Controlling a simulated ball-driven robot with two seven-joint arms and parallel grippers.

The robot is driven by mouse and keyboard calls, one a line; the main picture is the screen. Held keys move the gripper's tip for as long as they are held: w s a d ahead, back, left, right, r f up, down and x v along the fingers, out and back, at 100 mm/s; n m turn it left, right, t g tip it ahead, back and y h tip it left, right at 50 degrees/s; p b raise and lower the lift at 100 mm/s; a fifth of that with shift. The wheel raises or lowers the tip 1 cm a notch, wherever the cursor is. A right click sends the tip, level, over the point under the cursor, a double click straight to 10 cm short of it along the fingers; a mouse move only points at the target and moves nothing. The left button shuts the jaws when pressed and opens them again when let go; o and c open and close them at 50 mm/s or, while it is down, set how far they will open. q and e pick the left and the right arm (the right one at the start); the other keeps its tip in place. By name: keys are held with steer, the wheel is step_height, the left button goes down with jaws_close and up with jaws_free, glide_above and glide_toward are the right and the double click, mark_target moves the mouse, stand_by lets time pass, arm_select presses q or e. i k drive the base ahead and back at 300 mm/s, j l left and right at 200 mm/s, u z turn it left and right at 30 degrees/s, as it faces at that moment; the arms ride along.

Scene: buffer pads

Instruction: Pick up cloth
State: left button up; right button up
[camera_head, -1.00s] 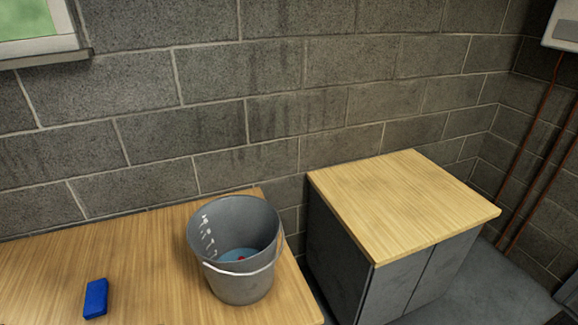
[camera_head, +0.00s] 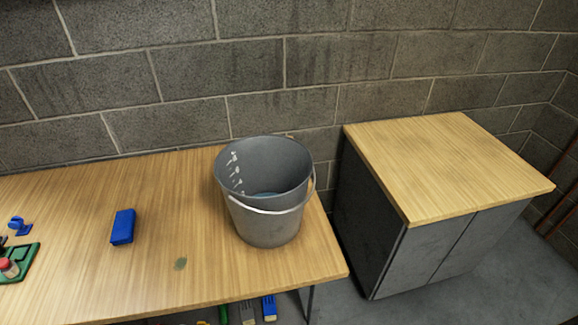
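No cloth can be clearly made out in the head view. A blue block-like item (camera_head: 122,227), which could be a sponge or a folded cloth, lies on the wooden table (camera_head: 90,275) left of the bucket. A grey bucket (camera_head: 266,225) with a white handle stands upright near the table's right end. Neither of my grippers is in view.
A green tray (camera_head: 20,262) with small items sits at the table's left. A small blue object (camera_head: 17,226) is behind it. A wood-topped grey cabinet (camera_head: 450,165) stands right, across a gap. Several items lie below the table's front edge. A block wall closes the back.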

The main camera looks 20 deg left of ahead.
mark_target(122, 233)
steer(key=u, duration=1.95)
